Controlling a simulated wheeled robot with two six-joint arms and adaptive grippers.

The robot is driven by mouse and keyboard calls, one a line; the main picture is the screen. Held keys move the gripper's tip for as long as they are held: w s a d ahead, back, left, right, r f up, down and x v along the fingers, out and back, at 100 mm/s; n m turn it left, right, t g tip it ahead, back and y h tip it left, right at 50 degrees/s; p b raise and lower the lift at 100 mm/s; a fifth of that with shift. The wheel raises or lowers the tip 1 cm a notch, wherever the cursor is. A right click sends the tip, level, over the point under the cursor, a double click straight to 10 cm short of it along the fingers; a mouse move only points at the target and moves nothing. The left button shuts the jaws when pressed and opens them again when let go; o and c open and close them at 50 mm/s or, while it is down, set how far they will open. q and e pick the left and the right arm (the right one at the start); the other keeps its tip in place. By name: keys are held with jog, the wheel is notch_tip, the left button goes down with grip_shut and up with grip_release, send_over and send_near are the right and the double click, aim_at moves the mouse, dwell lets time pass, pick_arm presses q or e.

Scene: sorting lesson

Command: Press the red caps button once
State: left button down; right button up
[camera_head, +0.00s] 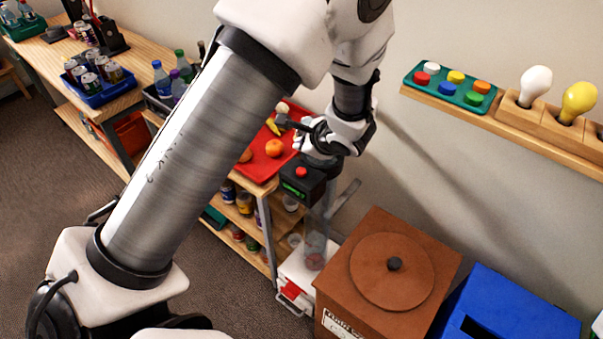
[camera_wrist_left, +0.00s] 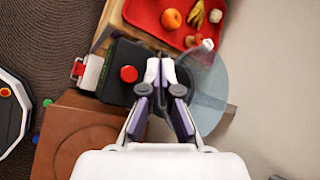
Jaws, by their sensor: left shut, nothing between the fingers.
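A red round button (camera_head: 301,172) sits on top of a black box (camera_head: 290,187) with a green display, at the end of the wooden bench. The button also shows in the left wrist view (camera_wrist_left: 128,74), on the same black box (camera_wrist_left: 118,92). My left gripper (camera_wrist_left: 160,72) is shut and empty, its white fingertips just right of the button in that view, apart from it. In the head view the left gripper (camera_head: 303,145) is above the box, beside the red tray. I cannot tell its exact height over the box. My right gripper is not in view.
A red tray (camera_head: 258,167) with fruit lies beside the box. A clear tube (camera_head: 314,240) stands below it. A brown lidded box (camera_head: 430,245) and a blue bin (camera_head: 535,305) stand at lower right. A wall shelf (camera_head: 500,121) holds coloured discs and bulbs.

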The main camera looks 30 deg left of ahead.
aim_at(302, 172)
pick_arm(q)
notch_tip(302, 172, down, 6)
jog(key=b, duration=0.3)
jog(key=shift+w+a+r+b, duration=0.1)
jog(key=shift+a+r+b, duration=0.05)
jog(key=shift+b, duration=0.15)
dwell(0.9)
jog(key=shift+f+b, duration=0.55)
jog(key=shift+b, duration=0.35)
jog(key=shift+f+b, duration=0.45)
jog(key=shift+b, duration=0.2)
jog(key=shift+r, duration=0.15)
dwell(0.4)
jog(key=shift+r+p, duration=0.5)
jog(key=shift+r, duration=0.25)
